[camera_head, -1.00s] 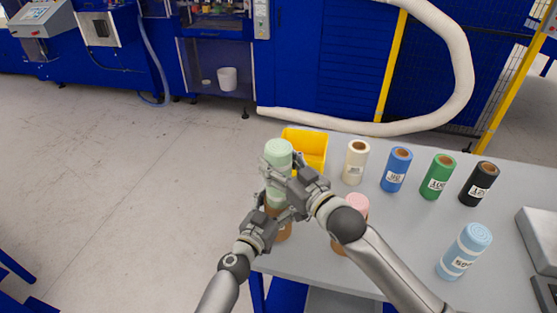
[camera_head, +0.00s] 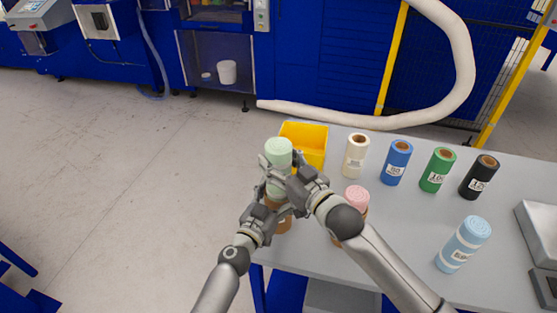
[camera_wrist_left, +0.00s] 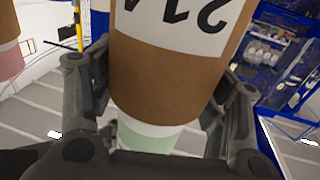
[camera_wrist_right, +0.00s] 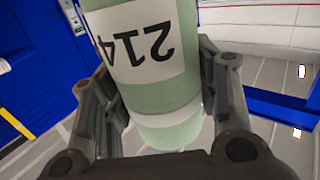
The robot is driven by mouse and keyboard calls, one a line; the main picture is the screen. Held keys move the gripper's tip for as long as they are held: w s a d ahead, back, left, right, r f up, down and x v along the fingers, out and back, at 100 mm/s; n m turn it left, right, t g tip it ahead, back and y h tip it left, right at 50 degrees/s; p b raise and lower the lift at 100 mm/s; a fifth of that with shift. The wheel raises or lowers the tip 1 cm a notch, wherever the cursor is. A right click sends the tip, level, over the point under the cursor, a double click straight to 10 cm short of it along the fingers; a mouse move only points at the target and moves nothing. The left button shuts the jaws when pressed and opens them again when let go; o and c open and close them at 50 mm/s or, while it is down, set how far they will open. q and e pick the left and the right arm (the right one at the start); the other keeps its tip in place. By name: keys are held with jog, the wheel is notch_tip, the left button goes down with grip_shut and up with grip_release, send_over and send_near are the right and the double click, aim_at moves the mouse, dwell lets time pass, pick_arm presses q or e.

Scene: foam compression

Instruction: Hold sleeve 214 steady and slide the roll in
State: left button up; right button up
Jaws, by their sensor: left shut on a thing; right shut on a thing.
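The green roll (camera_head: 278,152), labelled 214 in the right wrist view (camera_wrist_right: 150,50), stands upright above the brown sleeve (camera_head: 285,224). My right gripper (camera_head: 290,187) is shut around the roll. My left gripper (camera_head: 272,212) is shut around the sleeve, whose 214 label shows upside down in the left wrist view (camera_wrist_left: 180,20). There the green roll (camera_wrist_left: 150,137) lines up with the sleeve's rim; I cannot tell whether its end is inside. The fingers hide much of the joint in the head view.
A yellow bin (camera_head: 318,142) stands just behind. A pink roll (camera_head: 356,195) in a brown sleeve stands to the right, partly behind my right arm. Cream (camera_head: 355,158), blue (camera_head: 396,166), green (camera_head: 437,172) and black (camera_head: 478,180) tubes line the back; a light-blue roll (camera_head: 462,246) stands front right.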

jog(key=shift+f, duration=0.2)
jog(key=shift+f, duration=1)
jog(key=shift+f, duration=0.1)
jog(key=shift+f, duration=0.5)
jog(key=shift+f, duration=0.45)
jog(key=shift+f, duration=1.25)
jog(key=o, duration=1.1)
jog(key=shift+f, duration=0.15)
jog(key=shift+s, duration=0.1)
